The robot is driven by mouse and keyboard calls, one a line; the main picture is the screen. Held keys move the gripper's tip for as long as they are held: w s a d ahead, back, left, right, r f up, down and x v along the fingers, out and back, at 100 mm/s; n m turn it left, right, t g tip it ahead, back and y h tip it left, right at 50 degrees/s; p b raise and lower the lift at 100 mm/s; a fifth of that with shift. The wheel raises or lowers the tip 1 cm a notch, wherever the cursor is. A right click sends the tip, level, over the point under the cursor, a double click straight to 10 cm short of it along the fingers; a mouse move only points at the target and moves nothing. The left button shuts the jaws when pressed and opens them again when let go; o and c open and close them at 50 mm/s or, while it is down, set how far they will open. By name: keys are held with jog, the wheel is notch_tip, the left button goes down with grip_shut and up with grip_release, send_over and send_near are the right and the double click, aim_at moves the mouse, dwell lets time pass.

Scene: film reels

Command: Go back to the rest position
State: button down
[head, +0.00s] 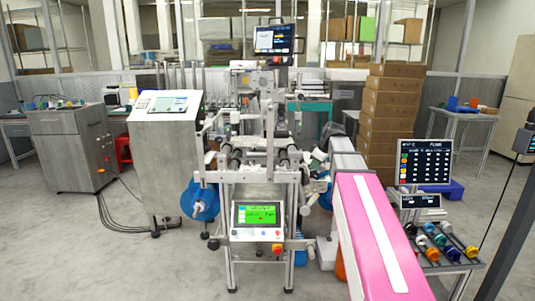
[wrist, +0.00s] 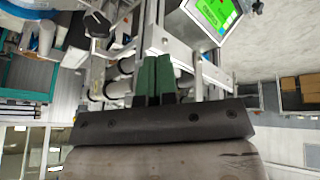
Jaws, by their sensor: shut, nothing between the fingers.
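My gripper (wrist: 155,78) shows in the wrist view, with its two green fingers side by side and shut, nothing between them. Its dark crossbar spans the lower middle of that picture. The wrist view is turned over, with the machine's frame and rollers behind the fingers and its green screen (wrist: 214,12) at the top. The fingers look apart from the machine, but the distance is hard to tell. I cannot make out my gripper in the head view. There the film machine (head: 262,150) stands in the middle, with blue reels (head: 200,200) low on its side.
A pink-topped conveyor (head: 375,235) runs close on the right, beside a rack of coloured rolls (head: 438,240) and a black display (head: 425,162). A steel cabinet (head: 165,145) stands left of the machine. Stacked cartons (head: 392,110) are behind. The floor at front left is clear.

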jog(key=s+f+m+g+h, duration=0.1)
jog(key=s+f+m, duration=0.4)
jog(key=s+f, duration=0.6)
jog(key=s+a+f+m+g+h, duration=0.1)
jog(key=s+f+m, duration=0.5)
jog(key=s+f, duration=0.6)
notch_tip(320, 180, down, 8)
jog(key=shift+s+a+f+g+h, duration=0.2)
jog(key=shift+g+h, duration=0.4)
jog(key=shift+g, duration=0.4)
